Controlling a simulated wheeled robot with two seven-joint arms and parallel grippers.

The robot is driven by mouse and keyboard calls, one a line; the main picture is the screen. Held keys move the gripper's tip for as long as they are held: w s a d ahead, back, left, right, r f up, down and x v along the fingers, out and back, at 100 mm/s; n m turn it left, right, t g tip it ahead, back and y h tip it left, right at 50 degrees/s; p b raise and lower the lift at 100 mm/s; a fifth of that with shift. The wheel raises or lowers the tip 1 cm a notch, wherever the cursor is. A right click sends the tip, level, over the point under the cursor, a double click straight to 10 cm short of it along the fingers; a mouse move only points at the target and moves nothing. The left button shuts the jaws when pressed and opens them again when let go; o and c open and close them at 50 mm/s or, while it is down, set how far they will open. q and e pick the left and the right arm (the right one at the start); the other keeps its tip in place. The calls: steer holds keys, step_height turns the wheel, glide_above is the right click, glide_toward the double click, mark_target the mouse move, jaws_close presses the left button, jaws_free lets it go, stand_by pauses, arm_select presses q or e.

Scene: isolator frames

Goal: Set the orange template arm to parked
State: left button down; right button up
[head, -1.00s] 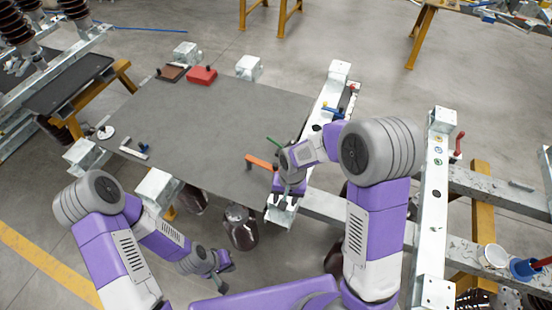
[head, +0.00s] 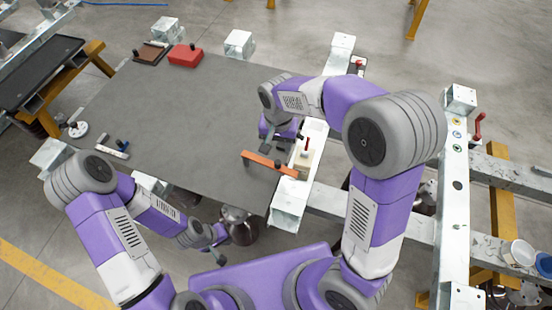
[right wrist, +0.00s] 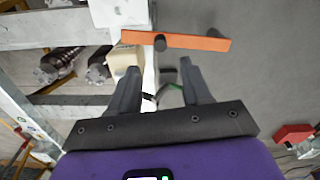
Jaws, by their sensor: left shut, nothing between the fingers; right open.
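The orange template arm (head: 269,165) is a flat bar at the right edge of the grey table, reaching out over the table top. In the right wrist view it (right wrist: 205,44) lies crosswise beyond my fingertips, with a dark knob (right wrist: 160,43) standing on it. My right gripper (right wrist: 158,72) is open and empty, its fingers apart from the bar. In the head view the right gripper (head: 277,143) is just on the far side of the bar, partly hidden by its own wrist. My left gripper (head: 218,256) is shut and empty, low in front of the table's near edge.
A beige block (head: 303,162) with a red-topped pin sits beside the bar on the pale metal rail. A red box (head: 185,56) lies at the table's back. The middle of the grey table (head: 180,110) is clear.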

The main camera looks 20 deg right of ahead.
mark_target(278, 162)
steer(key=shift+w+f, duration=0.1)
steer(key=shift+f, duration=0.45)
step_height(278, 162, down, 7)
steer(key=shift+f+b, duration=0.15)
steer(key=shift+b, duration=1)
arm_select(q)
step_height(278, 162, down, 3)
steer(key=shift+w+r, duration=0.1)
arm_select(e)
jaws_close()
